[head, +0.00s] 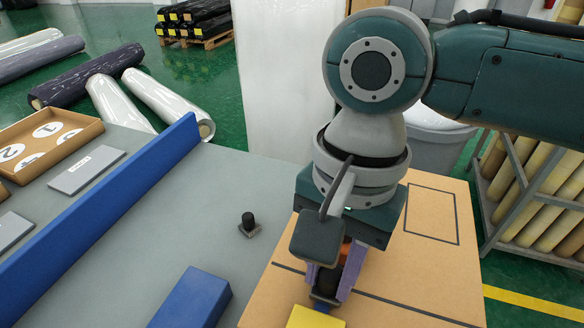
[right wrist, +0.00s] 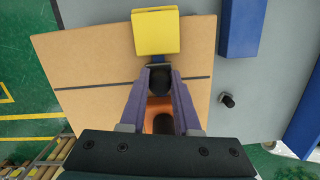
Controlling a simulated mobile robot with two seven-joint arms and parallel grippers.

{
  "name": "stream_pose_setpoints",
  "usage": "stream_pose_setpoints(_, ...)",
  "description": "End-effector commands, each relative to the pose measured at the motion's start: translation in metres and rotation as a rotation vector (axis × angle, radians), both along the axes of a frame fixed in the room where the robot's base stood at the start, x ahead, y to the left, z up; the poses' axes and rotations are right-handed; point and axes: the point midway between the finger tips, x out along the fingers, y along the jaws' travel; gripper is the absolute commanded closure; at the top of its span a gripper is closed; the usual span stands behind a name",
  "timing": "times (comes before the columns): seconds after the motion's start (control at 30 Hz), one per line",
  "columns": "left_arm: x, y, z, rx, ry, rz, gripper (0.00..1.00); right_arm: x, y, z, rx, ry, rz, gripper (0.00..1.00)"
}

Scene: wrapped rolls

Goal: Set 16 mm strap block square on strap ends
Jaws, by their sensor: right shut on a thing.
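My right gripper (head: 335,292) has purple fingers and points down over the brown carton (head: 440,262). The block is close to the yellow block (head: 315,318) on the carton. A dark strap line (head: 395,308) crosses the carton top and runs toward the gripper. I cannot tell whether the held block touches the carton; the strap ends are not clearly visible. My left gripper is out of view.
A second small knobbed block (head: 249,226) stands on the grey table (head: 195,215). A blue block (head: 193,298) and a long blue rail (head: 120,215) lie left of the carton. A brown tray (head: 88,133) and grey plate (head: 86,170) are beyond the rail.

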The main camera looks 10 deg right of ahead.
Motion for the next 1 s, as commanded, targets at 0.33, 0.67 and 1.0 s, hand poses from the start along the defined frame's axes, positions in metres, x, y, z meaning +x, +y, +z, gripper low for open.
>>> stream_pose_setpoints(0.33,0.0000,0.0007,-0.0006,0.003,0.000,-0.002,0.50,0.0001,0.0004,-0.0052,0.001,0.000,0.000,1.00)
stream_pose_setpoints(0.67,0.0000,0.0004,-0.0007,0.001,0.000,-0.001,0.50,0.0001,0.0003,-0.0064,0.001,0.000,0.000,0.43)
stream_pose_setpoints(1.0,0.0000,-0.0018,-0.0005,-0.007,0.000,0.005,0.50,0.0002,0.0001,-0.0054,0.001,-0.001,0.000,0.34)
